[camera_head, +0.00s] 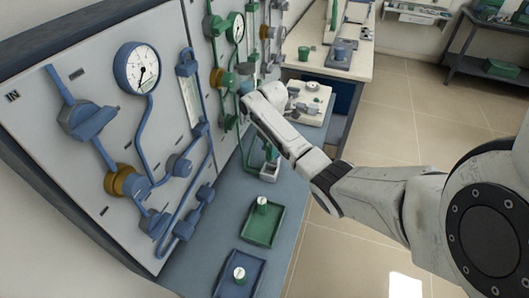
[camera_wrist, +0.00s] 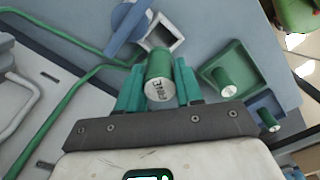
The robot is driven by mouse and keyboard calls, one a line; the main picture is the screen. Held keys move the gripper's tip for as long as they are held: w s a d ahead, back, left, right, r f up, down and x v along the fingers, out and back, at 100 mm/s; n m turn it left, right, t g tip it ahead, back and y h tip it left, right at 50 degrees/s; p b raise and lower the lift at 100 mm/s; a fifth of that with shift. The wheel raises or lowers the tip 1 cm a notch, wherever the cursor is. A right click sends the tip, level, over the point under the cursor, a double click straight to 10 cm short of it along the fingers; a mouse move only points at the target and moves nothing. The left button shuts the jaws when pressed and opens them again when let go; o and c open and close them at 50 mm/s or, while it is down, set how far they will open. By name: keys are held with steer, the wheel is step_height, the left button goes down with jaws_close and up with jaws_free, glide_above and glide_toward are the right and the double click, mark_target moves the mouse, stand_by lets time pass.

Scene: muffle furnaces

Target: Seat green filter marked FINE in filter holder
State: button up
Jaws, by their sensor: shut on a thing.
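My gripper (camera_wrist: 160,82) is shut on a green cylindrical filter (camera_wrist: 159,67), held between its teal fingers. The filter's pale end faces the wrist camera and its marking appears to read FINE, turned in the picture. A pale, square, open fitting (camera_wrist: 166,32), seemingly the filter holder, lies just beyond the filter in the wrist view. In the head view a pale square fitting (camera_head: 270,170) stands on the bench by the panel, below the gripper end of my arm. The fingers and held filter are hard to make out there.
A green tray (camera_head: 278,232) holds a green, pale-topped filter (camera_head: 262,203). A blue tray (camera_head: 256,282) holds another pale-topped one (camera_head: 239,273). The panel (camera_head: 90,130) carries gauges, valves and pipes close beside my arm. A blue handle (camera_wrist: 128,25) and green pipes (camera_wrist: 85,80) lie near the fitting.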

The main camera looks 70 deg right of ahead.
steer(key=shift+f+b, duration=2.4)
steer(key=shift+f, duration=0.2)
steer(key=shift+f+b, duration=1.25)
steer(key=shift+f, duration=0.8)
steer(key=o, duration=1.1)
step_height(320, 180, up, 11)
steer(key=shift+f, duration=0.1)
